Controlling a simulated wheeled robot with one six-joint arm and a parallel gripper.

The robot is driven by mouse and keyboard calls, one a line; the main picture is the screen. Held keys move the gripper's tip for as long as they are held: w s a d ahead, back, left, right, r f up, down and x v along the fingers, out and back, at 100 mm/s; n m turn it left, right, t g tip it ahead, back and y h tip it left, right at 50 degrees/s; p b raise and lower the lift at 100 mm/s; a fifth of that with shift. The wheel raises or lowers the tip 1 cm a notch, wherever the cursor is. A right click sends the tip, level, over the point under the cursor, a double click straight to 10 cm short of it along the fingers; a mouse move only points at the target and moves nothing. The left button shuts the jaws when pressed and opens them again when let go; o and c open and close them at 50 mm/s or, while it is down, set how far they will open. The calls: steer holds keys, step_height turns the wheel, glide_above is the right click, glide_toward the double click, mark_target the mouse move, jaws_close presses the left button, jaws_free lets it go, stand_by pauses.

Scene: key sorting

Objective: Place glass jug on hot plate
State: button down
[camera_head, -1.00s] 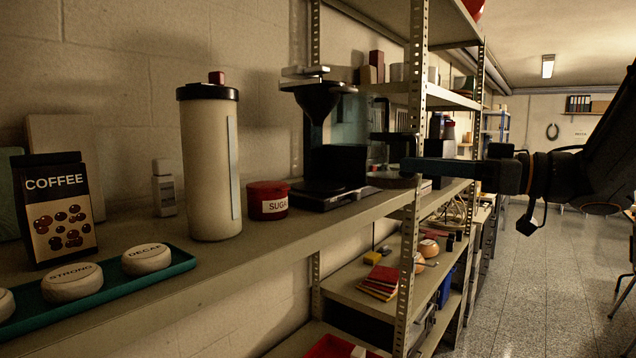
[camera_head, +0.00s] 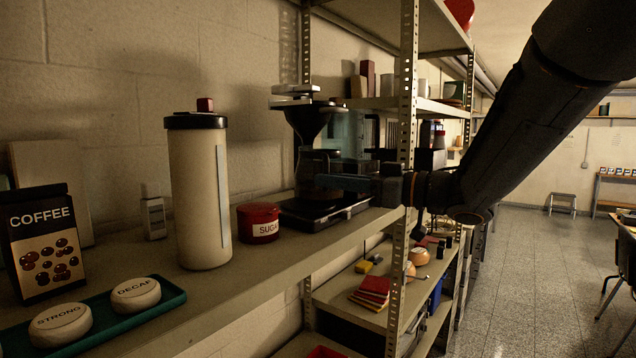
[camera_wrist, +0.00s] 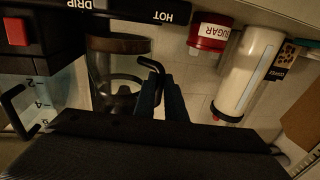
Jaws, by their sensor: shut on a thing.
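My fingers hide part of the jug.
A red sugar tin (camera_head: 258,224) and a tall cream canister (camera_head: 200,195) stand left of the coffee maker. A coffee bag (camera_head: 44,242) and a teal tray (camera_head: 172,296) are further left. A perforated shelf post (camera_head: 407,90) rises close to my arm.

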steer(key=p+x, duration=0.1)
steer(key=x, duration=0.2)
steer(key=shift+w+a+f+p, duration=0.1)
steer(key=shift+a+f+p, duration=0.15)
steer(key=shift+f+p, duration=0.3)
steer(key=shift+f, duration=0.2)
steer(key=shift+f, duration=0.2)
steer(key=c, duration=1.8)
jaws_free()
steer(key=shift+d, duration=0.1)
steer(key=shift+r, duration=0.15)
steer(key=b+v, duration=0.3)
steer(key=v, duration=0.9)
